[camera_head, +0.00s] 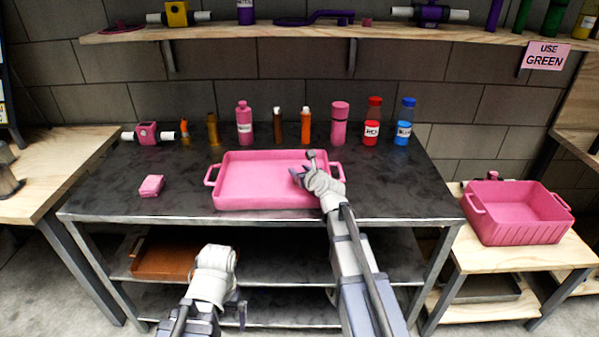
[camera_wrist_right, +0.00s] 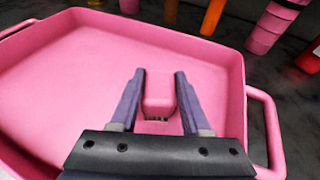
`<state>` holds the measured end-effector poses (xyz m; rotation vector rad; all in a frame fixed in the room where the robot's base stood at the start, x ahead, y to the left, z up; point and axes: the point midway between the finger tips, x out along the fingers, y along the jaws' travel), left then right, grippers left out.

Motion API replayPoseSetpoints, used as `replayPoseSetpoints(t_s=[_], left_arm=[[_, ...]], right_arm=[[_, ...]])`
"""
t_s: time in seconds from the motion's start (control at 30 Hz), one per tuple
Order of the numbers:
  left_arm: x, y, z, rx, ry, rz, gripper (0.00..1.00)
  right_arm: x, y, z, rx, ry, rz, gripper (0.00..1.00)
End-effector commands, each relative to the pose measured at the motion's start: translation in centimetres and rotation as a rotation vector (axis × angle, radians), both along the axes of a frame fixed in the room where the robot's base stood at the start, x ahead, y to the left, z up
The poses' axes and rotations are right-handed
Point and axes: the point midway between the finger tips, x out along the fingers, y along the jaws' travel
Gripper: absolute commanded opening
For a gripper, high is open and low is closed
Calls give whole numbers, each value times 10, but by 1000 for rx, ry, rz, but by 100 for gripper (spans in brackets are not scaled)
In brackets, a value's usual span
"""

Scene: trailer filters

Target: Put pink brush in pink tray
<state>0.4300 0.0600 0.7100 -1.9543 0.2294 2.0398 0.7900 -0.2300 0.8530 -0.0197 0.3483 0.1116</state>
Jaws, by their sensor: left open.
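The pink tray (camera_head: 232,196) stands on the dark middle table, and it fills much of the right wrist view (camera_wrist_right: 60,75). The pink brush (camera_wrist_right: 159,92) is a small pink block with dark bristles on its near side, seen in the right wrist view. My right gripper (camera_head: 305,169) is over the right part of the tray. Its fingers (camera_wrist_right: 159,84) are on both sides of the brush and appear shut on it. Whether the brush touches the tray floor is hard to tell. My left gripper (camera_head: 238,307) is open, low in front of the table.
A pink block (camera_head: 151,186) lies left of the tray. Several bottles, including a pink one (camera_head: 244,124), line the table's back. A deeper pink bin (camera_head: 520,215) stands on the right wooden table. A shelf (camera_head: 300,31) crosses above.

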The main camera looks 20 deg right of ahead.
Motion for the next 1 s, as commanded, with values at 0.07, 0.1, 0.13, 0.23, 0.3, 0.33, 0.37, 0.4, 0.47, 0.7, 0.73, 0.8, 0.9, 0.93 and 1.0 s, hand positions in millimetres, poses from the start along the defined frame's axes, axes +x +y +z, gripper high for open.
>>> replayPoseSetpoints(t_s=[0.07, 0.1, 0.13, 0.23, 0.3, 0.33, 0.37, 0.4, 0.47, 0.7, 0.73, 0.8, 0.9, 0.93, 1.0], left_arm=[[0, 0, 0, 0, 0, 0, 100], [0, 0, 0, 0, 0, 0, 100], [0, 0, 0, 0, 0, 0, 100], [0, 0, 0, 0, 0, 0, 100], [0, 0, 0, 0, 0, 0, 100], [0, 0, 0, 0, 0, 0, 100], [0, 0, 0, 0, 0, 0, 100], [0, 0, 0, 0, 0, 0, 100], [0, 0, 0, 0, 0, 0, 100], [0, 0, 11, 0, 0, 0, 100], [0, 0, 13, 0, 0, 0, 100], [0, 0, 19, 0, 0, 0, 100], [0, 0, 27, 0, 0, 0, 100], [0, 0, 29, 0, 0, 0, 100], [0, 0, 33, 0, 0, 0, 100]], right_arm=[[0, 0, 0, 0, 0, 0, 54], [0, 0, 0, 0, 0, 0, 59], [0, 0, 0, 0, 0, 0, 62], [0, 0, 0, 0, 0, 0, 74], [0, 0, 0, 0, 0, 0, 77], [0, 0, 0, 0, 0, 0, 77], [0, 0, 0, 0, 0, 0, 77], [0, 0, 0, 0, 0, 0, 77], [0, 0, 0, 0, 0, 0, 77], [-18, -2, 11, 2, 0, -2, 77], [-24, -2, 13, 2, 0, -2, 77], [-39, -3, 19, 1, 0, -1, 77], [-59, -5, 27, 1, 0, -1, 77], [-65, -6, 29, 1, 0, -1, 77], [-77, -8, 33, 0, 0, -2, 77]])
